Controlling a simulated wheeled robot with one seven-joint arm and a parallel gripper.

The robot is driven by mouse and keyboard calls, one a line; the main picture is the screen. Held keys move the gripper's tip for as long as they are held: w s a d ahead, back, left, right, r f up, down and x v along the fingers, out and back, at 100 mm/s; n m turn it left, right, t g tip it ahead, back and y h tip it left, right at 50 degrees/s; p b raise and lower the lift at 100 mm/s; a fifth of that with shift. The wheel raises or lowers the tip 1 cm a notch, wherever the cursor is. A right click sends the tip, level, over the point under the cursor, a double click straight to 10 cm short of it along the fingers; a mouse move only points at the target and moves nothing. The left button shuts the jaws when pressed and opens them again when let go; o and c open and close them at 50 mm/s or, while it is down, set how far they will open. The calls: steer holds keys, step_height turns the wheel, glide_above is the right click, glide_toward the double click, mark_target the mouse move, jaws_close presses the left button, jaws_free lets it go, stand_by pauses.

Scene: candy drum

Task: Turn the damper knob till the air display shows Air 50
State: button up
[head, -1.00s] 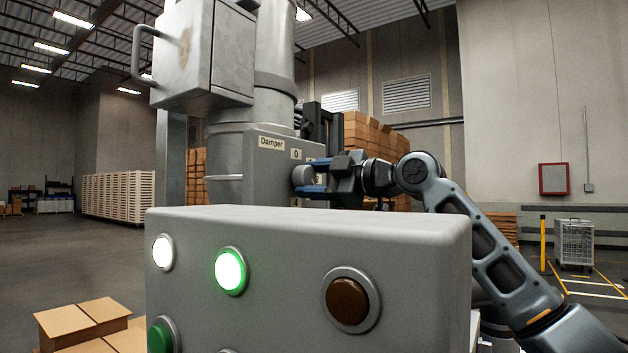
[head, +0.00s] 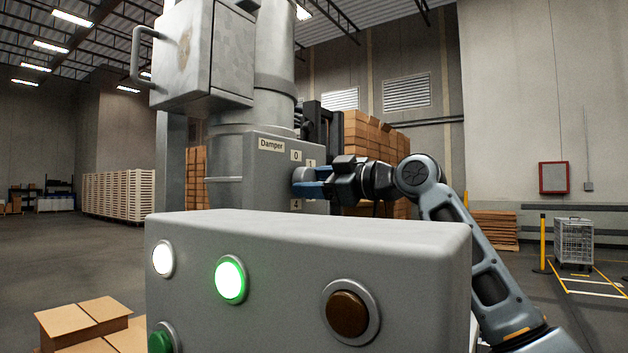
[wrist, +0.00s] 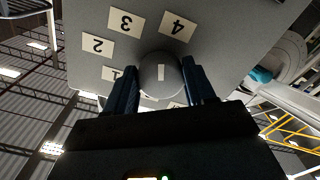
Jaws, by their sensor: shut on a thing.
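The damper knob (wrist: 162,76) is a round grey knob with a pale mark on its face. It sits on a grey box labelled Damper (head: 250,165), with number plates around it. In the wrist view the plates 1, 2, 3 and 4 (wrist: 178,26) show upside down. My gripper (head: 312,182) reaches the knob from the right, and its blue fingers are shut on the knob's two sides. In the wrist view my gripper (wrist: 162,85) has one finger on each side of the knob. The air display is not in view.
A grey control panel (head: 300,222) with lit white and green buttons and a brown button (head: 347,315) stands in front, below my arm. A grey cabinet with a handle (head: 190,55) is at upper left. Cardboard boxes (head: 90,320) lie at lower left.

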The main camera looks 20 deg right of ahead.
steer(key=shift+m+p, duration=0.55)
steer(key=shift+m, duration=1.35)
steer(key=o, duration=1)
steer(key=shift+o, duration=0.2)
steer(key=shift+s, duration=0.1)
steer(key=b+v, duration=0.2)
steer(key=v, duration=0.5)
steer(key=shift+s+d, duration=0.2)
steer(key=shift+s, duration=0.05)
